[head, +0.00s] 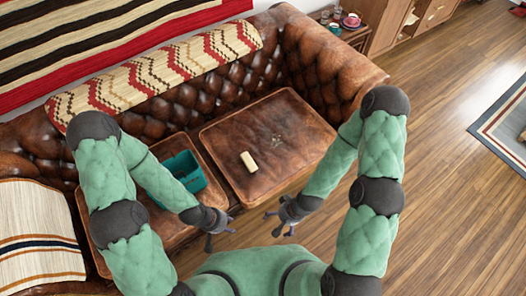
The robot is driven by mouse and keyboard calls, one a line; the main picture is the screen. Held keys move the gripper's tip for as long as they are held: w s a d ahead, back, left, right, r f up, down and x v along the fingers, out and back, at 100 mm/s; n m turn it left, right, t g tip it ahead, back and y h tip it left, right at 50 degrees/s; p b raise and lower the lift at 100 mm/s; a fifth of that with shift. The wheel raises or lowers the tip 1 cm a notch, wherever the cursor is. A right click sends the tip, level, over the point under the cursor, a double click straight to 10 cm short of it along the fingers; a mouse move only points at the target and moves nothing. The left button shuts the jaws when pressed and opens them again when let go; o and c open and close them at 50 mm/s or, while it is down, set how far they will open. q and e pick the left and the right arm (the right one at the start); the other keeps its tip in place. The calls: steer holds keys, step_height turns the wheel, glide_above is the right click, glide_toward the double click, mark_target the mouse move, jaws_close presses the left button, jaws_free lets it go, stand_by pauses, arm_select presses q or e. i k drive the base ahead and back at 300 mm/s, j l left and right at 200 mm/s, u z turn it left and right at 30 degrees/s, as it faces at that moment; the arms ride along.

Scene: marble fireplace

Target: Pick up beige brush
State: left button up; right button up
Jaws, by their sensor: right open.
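A small beige block-like object, which looks like the beige brush (249,161), lies on the right brown leather seat cushion (290,125) of the sofa. My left gripper (220,240) is in front of the sofa, below and left of the brush in the picture. Its fingers are spread and nothing shows between them. My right gripper (279,226) is also in front of the sofa, below and slightly right of the brush. Its fingers are apart and empty. Neither gripper touches the brush.
A teal open container (187,171) stands on the left seat cushion, partly behind my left arm. Patterned blankets (150,72) drape over the sofa's back and left side. A side table with cups (351,20) stands behind the sofa's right arm.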

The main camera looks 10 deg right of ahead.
mark_target(248, 161)
steer(key=l+u, duration=0.2)
steer(key=u, duration=0.25)
steer(key=i+l+u, duration=0.1)
steer(key=l+u, duration=0.15)
steer(key=u, duration=0.25)
steer(key=l+u, duration=0.2)
steer(key=u, duration=0.25)
